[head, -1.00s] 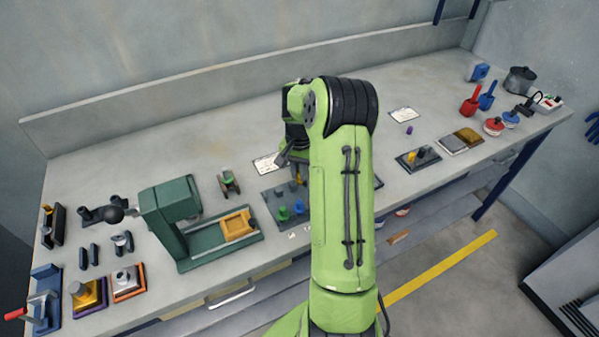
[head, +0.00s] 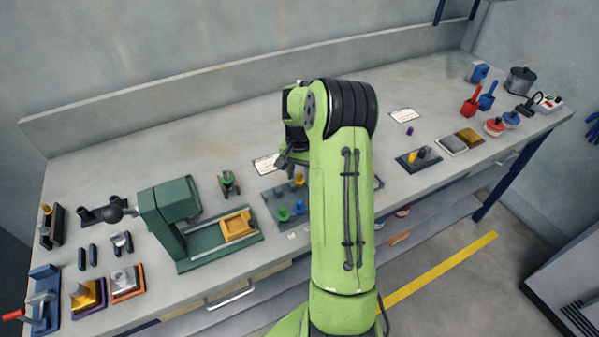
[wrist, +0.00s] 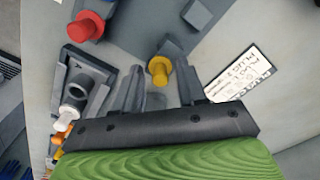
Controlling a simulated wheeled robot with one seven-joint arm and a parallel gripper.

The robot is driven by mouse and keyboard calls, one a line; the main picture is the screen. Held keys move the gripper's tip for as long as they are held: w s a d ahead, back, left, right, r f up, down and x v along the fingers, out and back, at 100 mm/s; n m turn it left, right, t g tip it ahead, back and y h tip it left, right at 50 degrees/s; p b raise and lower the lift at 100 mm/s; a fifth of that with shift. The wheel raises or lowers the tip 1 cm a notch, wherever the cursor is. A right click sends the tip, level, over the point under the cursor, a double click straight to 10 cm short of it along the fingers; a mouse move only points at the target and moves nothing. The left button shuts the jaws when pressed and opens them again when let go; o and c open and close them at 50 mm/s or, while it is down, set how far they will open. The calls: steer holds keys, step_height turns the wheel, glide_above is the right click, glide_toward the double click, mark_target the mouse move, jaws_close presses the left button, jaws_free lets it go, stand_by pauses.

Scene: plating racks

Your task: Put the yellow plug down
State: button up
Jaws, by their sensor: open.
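The yellow plug (wrist: 159,70) stands between and just beyond the fingertips of my gripper (wrist: 160,80) in the wrist view. My gripper is open, with a finger on each side of the plug; I cannot tell whether either touches it. In the head view a yellow plug (head: 299,179) shows at the back of the dark grey board (head: 271,207), beside my arm. My gripper (head: 284,163) is just above and left of it, partly hidden by my arm.
A green plug (head: 284,214) and a blue plug (head: 299,207) stand on the board's front part. A red plug (wrist: 86,26) and a grey holder (wrist: 77,92) are near my gripper in the wrist view. A white label card (wrist: 240,74) lies to the right.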

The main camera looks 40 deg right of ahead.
mark_target(299, 174)
step_height(299, 174, up, 13)
steer(key=p, duration=0.2)
steer(key=s+a+r+n+h, duration=0.1)
steer(key=a+r+n, duration=0.2)
steer(key=a+r, duration=0.35)
steer(key=s+a+r+n+t, duration=0.2)
steer(key=s+a+r+n, duration=0.15)
steer(key=s+a, duration=0.45)
steer(key=s+a+f+n+t+y, duration=0.1)
steer(key=s+a+n+t, duration=0.2)
steer(key=s+a, duration=0.8)
steer(key=n, duration=0.2)
steer(key=shift+a+n+t, duration=0.3)
steer(key=shift+n, duration=0.05)
